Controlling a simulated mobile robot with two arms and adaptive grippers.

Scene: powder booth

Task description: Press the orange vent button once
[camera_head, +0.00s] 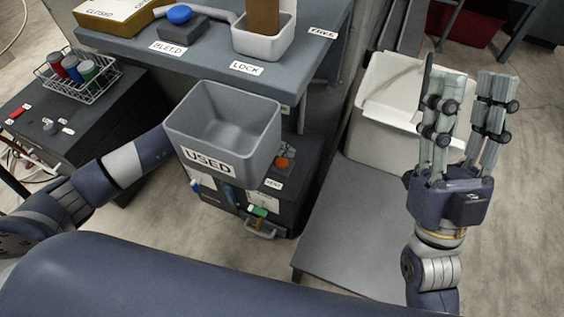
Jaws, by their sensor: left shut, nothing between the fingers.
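The orange vent button (282,162) shows on a dark box (290,205) below the shelf, just right of the grey USED bin. A white label reading VENT (273,184) is in front of it. My left arm comes in from the left and goes behind the USED bin (262,125). The bin hides its gripper, so I cannot tell how far it is from the button. My right gripper (468,85) is raised at the right, fingers pointing up and apart. It is open and empty, well away from the button.
The grey shelf (200,66) above holds a blue button (179,14) labelled BLEED and a bin labelled LOCK (262,42). A wire basket (77,75) of colored cans stands at the left. A white bin (385,105) stands behind my right gripper.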

